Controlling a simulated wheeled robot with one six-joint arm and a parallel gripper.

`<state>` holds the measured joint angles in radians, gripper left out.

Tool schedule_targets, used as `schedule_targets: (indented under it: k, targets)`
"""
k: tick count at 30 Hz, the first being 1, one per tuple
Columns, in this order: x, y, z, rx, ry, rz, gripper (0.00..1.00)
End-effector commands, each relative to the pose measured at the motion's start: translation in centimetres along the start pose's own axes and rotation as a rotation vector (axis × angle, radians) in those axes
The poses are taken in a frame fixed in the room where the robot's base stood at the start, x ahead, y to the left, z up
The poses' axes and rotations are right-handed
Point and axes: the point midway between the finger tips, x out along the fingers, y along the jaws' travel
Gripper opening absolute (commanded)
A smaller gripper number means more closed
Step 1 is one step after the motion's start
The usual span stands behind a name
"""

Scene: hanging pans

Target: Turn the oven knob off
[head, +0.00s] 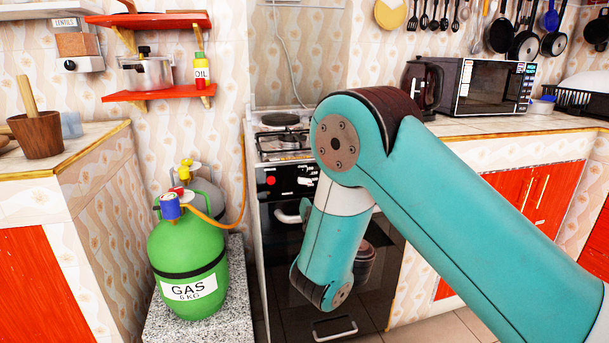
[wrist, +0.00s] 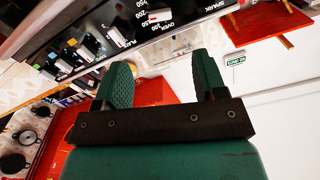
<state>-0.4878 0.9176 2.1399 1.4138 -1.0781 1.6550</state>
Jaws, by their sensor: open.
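The stove's control panel (head: 288,182) shows in the head view with a red light and black knobs; my arm covers its right part. In the wrist view the panel (wrist: 120,28) runs tilted across the top left, with labels that read PLATE, OVEN and SPARK. Several dark knobs with pale marks (wrist: 88,47) sit at its left. A small white and red piece shows beside the OVEN label; I cannot tell whether it is the oven knob. My gripper (wrist: 161,62) is open and empty, its green fingers apart, below the OVEN label in the picture. The head view hides the gripper behind my arm.
A green gas bottle (head: 189,262) and a grey one (head: 207,198) stand left of the stove, with an orange hose (head: 243,190) running up beside it. The oven door (head: 285,265) with its handle is below the panel. A counter with a microwave (head: 492,86) is at right.

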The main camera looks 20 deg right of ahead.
Motion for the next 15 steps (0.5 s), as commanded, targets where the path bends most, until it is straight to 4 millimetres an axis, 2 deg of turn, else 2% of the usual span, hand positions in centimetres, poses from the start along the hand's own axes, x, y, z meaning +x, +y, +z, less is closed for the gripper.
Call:
schedule_targets:
  k: [1,11,15]
  targets:
    - [0.4,-0.3,-0.8,-0.002,-0.002,0.001,0.65]
    - [2.7,-0.1,-0.7,-0.001,-0.002,0.003,0.65]
    - [5.2,0.0,-0.7,0.004,0.004,0.005,0.65]
